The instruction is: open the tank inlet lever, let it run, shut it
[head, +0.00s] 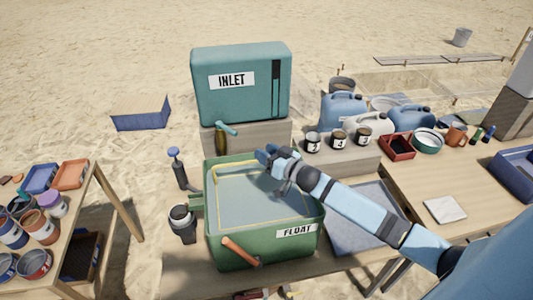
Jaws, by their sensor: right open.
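The teal inlet tank (240,95) with an "INLET" label stands on a grey block at the back. Its short teal lever (228,129) sits at the tank's lower front, above an olive-brown spout (221,144). Below is the green float tank (262,245), labelled "FLOAT", with pale liquid or a clear surface inside. My right gripper (267,157) is open over the float tank's back part, to the right of and lower than the lever, apart from it. The gap between its fingers is hard to see. My left gripper is not in view.
A grey block with small numbered jars (338,138) stands right of the tanks, with blue jerrycans (344,108) behind. A dark hand pump (177,168) stands left of the float tank. A side table (75,195) with paint pots is at far left. A grey tray (365,215) lies under my right arm.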

